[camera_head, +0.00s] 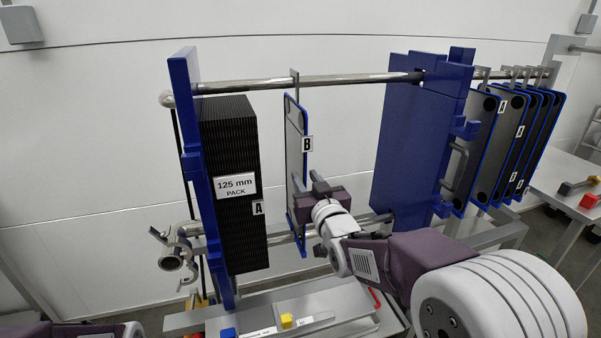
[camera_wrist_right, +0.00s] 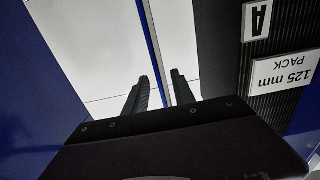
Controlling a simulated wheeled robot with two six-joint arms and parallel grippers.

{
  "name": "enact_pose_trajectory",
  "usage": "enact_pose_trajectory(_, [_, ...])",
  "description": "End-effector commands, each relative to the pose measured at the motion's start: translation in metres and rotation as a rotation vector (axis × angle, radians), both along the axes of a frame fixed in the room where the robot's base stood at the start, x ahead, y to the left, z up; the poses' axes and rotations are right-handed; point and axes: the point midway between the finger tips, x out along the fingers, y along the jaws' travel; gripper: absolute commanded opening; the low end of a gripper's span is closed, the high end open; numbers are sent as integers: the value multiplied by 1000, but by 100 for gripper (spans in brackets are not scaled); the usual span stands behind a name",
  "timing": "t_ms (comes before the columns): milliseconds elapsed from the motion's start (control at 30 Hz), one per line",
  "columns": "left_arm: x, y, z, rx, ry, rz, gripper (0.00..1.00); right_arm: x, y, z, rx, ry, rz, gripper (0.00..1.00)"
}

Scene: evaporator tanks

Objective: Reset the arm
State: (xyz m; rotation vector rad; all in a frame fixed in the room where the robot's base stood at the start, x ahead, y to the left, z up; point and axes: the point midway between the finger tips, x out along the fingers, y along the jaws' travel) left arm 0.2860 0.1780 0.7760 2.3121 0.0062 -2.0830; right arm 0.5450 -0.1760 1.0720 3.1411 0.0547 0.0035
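The plate marked B (camera_head: 296,150) is a thin grey panel with a blue edge, hanging from the upper rail between the 125 mm pack and the blue end plate. My right gripper (camera_head: 319,180) is at the near edge of plate B. In the right wrist view its two dark fingers (camera_wrist_right: 160,84) stand apart, one on each side of the plate's thin blue edge (camera_wrist_right: 149,40). Narrow gaps show beside that edge, so the gripper looks open and not clamped. My left gripper is out of view.
The black plate pack (camera_head: 230,145), labelled 125 mm and A, stands close on the left. A blue end plate (camera_head: 415,140) stands right, with several hanging plates (camera_head: 510,130) beyond it. The upper rail (camera_head: 340,81) crosses overhead. A low bench (camera_head: 270,310) lies below.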

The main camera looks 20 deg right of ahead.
Motion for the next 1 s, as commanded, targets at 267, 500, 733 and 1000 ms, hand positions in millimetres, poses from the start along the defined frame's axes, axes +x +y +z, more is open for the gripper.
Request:
enact_pose_trajectory(267, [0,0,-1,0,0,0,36,-17,-1,0,0,0,0,31])
enact_pose_trajectory(500, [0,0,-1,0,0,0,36,-33,0,-95,3,298,-7,31])
enact_pose_trajectory(733, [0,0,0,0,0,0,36,-122,-3,-232,4,885,-25,31])
enact_pose_trajectory(1000, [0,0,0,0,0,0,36,-252,-2,-295,8,1437,-33,31])
